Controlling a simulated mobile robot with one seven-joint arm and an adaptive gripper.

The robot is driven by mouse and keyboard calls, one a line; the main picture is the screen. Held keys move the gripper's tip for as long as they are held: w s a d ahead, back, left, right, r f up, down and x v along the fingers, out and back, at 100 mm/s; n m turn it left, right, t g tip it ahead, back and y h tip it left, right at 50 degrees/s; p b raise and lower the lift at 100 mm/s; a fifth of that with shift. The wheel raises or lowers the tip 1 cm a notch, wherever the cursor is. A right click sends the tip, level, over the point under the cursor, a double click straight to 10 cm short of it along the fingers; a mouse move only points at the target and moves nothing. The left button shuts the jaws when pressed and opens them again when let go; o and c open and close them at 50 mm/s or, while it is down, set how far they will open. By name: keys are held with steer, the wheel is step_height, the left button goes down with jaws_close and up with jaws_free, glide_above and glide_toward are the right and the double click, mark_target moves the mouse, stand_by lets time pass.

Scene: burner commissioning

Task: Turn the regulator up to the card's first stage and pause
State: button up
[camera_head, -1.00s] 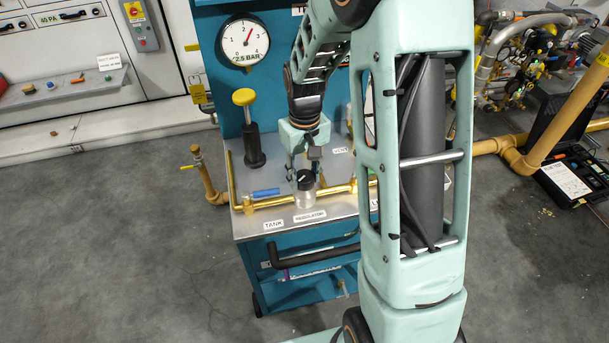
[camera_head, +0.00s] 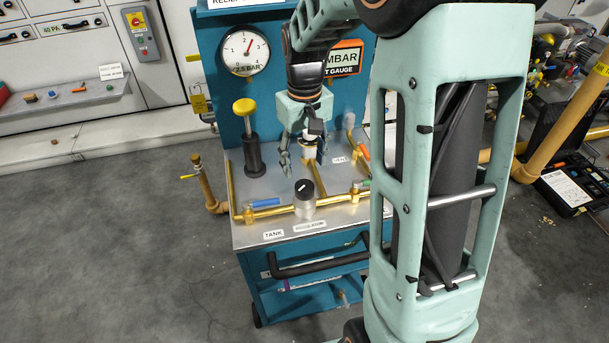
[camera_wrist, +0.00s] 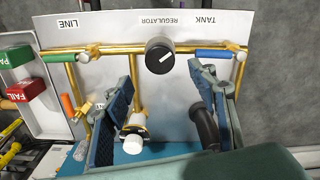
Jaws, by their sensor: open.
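The regulator knob (camera_head: 304,188) is black with a white pointer line and sits on a silver body in the brass pipe run. In the wrist view the knob (camera_wrist: 159,56) shows whole, its line slanting toward the picture's upper right. My gripper (camera_head: 303,160) is open and empty, above and behind the knob, apart from it. In the wrist view its fingers (camera_wrist: 163,78) stand wide apart below the knob. The round gauge (camera_head: 245,52) on the blue panel has its needle between 2 and 3. I cannot make out a stage card.
A yellow-topped black pump (camera_head: 252,140) stands left of my gripper. A blue-handled valve (camera_head: 263,203) lies left of the knob and a green-handled valve (camera_wrist: 58,57) on the LINE side. A white-capped brass fitting (camera_wrist: 134,134) shows between my fingers. A tray (camera_wrist: 42,120) holds PASS and FAIL blocks.

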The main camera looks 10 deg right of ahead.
steer(key=shift+r, duration=1.65)
